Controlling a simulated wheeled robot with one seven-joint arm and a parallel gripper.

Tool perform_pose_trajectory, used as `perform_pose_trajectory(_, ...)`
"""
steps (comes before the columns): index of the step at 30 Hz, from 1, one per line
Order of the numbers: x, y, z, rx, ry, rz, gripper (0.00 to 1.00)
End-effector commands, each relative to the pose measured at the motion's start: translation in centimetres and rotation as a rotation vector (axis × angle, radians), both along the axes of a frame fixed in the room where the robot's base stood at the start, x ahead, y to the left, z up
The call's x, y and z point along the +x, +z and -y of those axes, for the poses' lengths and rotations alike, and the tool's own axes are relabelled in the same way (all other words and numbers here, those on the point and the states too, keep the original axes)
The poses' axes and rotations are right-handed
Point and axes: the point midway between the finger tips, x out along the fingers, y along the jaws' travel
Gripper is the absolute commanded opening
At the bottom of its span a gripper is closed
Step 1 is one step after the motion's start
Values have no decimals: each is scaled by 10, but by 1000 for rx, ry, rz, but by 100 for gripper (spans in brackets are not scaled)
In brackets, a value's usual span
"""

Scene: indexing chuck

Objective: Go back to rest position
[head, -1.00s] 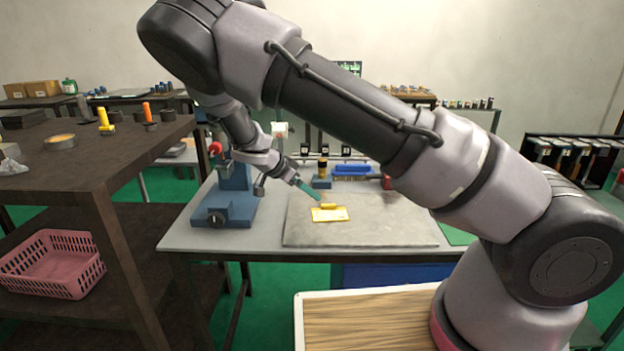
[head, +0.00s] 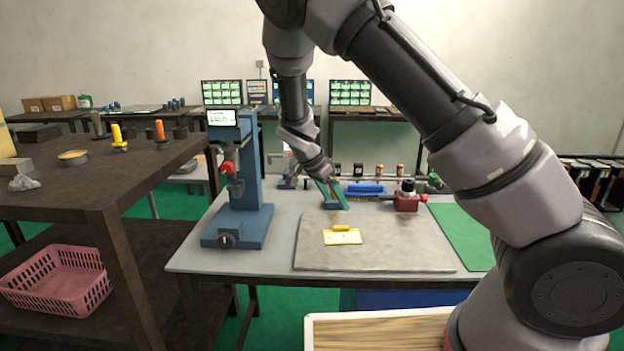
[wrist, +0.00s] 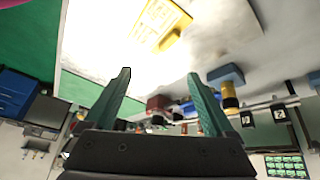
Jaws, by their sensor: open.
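My gripper (head: 332,192) is above the back part of the grey workbench (head: 205,258), its teal fingers pointing down. In the wrist view the two fingers (wrist: 160,85) stand wide apart with nothing between them. A yellow plate with a small yellow bar on it (head: 343,237) lies on the grey mat (head: 400,255), in front of my gripper and apart from it. The yellow plate also shows at the top of the wrist view (wrist: 158,22). My fingers partly hide the small things behind them in the head view.
A blue press (head: 248,190) stands left of my gripper. A blue block, a red block (head: 407,201) and a blue brush-like item (head: 368,191) are at the bench's back. A dark shelf with a pink basket (head: 58,280) is at the left. The mat's front is clear.

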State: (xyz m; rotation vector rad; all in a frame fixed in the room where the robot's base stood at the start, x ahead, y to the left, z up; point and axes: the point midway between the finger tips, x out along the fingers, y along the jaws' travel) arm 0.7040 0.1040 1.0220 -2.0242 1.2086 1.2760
Motion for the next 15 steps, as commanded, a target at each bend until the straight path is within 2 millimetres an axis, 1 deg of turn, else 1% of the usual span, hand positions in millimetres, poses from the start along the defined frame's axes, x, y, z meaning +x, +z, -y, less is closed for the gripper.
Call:
perform_pose_trajectory(1, -3, 15, 11, 57, -8, -27, 89)
perform_pose_trajectory(5, -16, 51, 34, 193, 23, -93, 89)
perform_pose_trajectory(7, -25, 73, 46, 265, 51, -111, 89)
perform_pose_trajectory(11, -42, 116, 67, 384, 123, -115, 89)
perform_pose_trajectory(15, -66, 163, 91, 485, 221, -77, 89)
